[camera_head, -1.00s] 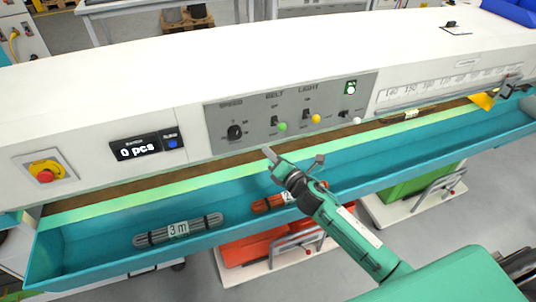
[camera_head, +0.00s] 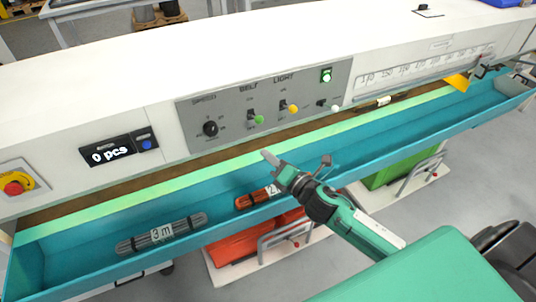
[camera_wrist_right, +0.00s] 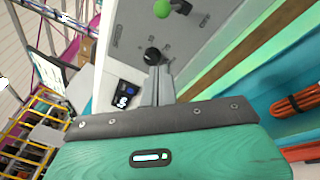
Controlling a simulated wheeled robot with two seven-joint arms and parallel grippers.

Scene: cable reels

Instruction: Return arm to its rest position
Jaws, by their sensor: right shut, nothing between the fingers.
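My right gripper (camera_head: 268,157) is in front of the control panel (camera_head: 225,138), over the teal trough, with its fingers together and empty. In the right wrist view the closed fingers (camera_wrist_right: 157,86) point toward the panel, near a black knob (camera_wrist_right: 152,55), with nothing between them. In the head view my right arm reaches up from the lower right. Whether the fingertips touch the panel cannot be told, but they appear apart from it. My left gripper is not in view.
The teal trough (camera_head: 85,225) runs below the white machine, holding a grey cable bundle (camera_head: 160,236) labelled 3 m and an orange bundle (camera_head: 252,198), partly hidden. A red emergency button (camera_head: 14,188) is at left. Red (camera_head: 238,248) and green crates (camera_head: 385,174) stand below.

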